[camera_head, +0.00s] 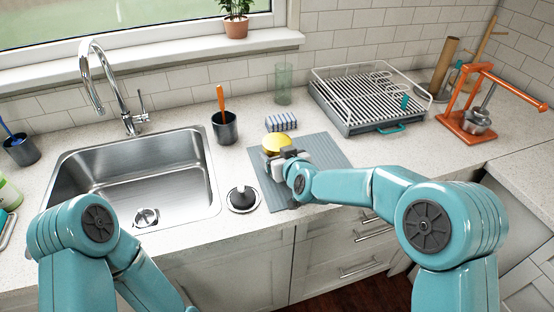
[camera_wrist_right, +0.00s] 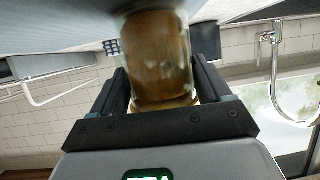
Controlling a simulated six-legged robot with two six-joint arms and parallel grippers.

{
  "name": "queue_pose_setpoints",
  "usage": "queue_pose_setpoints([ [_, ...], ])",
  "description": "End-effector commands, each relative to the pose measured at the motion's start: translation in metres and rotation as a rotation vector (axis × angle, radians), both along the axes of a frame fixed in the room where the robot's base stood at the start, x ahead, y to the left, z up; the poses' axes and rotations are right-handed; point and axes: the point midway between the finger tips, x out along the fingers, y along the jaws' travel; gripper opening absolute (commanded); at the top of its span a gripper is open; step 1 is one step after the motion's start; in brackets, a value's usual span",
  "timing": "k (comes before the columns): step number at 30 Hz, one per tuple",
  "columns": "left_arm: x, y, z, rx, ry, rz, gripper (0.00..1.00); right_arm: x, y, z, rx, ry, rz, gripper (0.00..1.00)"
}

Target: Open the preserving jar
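The preserving jar (camera_head: 277,143) stands on the grey-blue mat (camera_head: 328,150), and its yellow top shows just beyond my right gripper (camera_head: 297,161). In the right wrist view the jar (camera_wrist_right: 158,55) is glass with blurred amber-brown contents and lies between the two dark fingers of my right gripper (camera_wrist_right: 160,88). The fingers are close on both sides of it; whether they press on it I cannot tell. In the head view my right gripper hides the lower part of the jar. My left arm bends down at the lower left, and its gripper is out of view.
A striped sponge (camera_head: 281,122) lies behind the jar, with a green glass (camera_head: 284,84) farther back. The sink (camera_head: 135,180) is to the left, a dish rack (camera_head: 368,98) and orange press (camera_head: 482,105) to the right.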

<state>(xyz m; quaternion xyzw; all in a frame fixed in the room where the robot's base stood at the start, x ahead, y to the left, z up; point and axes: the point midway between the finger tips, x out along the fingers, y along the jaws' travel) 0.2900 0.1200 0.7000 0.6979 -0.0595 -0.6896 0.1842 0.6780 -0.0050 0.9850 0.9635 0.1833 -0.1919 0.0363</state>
Motion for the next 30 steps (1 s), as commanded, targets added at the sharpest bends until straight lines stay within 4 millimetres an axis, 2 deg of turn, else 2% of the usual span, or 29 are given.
queue_pose_setpoints([
  [1, 0.000, 0.000, 0.000, 0.000, 0.000, 0.000, 0.43, 0.000, 0.000, 0.000, 0.000, 0.000, -0.001, 0.51],
  [2, 0.000, 0.000, 0.000, 0.000, 0.000, 0.000, 0.43, 0.000, 0.000, 0.000, 0.000, 0.000, -0.001, 0.41],
  [3, 0.000, 0.000, 0.000, 0.000, 0.000, 0.000, 0.43, 0.000, 0.000, 0.000, 0.000, 0.000, -0.001, 0.39],
  [11, 0.000, 0.000, 0.000, 0.000, 0.000, 0.000, 0.43, 0.000, 0.000, 0.003, 0.001, -0.003, -0.001, 0.39],
  [17, 0.000, 0.000, 0.002, 0.000, 0.000, 0.000, 0.43, 0.001, 0.000, 0.023, 0.001, -0.006, -0.001, 0.39],
  [22, 0.000, 0.000, 0.013, 0.000, 0.000, 0.000, 0.43, 0.000, 0.000, 0.068, 0.004, -0.008, -0.003, 0.39],
  [27, 0.000, 0.000, 0.047, 0.000, 0.000, 0.000, 0.43, 0.000, 0.000, 0.129, 0.004, -0.006, -0.002, 0.39],
  [30, 0.000, 0.000, 0.068, 0.000, 0.000, 0.000, 0.43, 0.000, 0.000, 0.159, 0.003, -0.004, -0.002, 0.39],
])
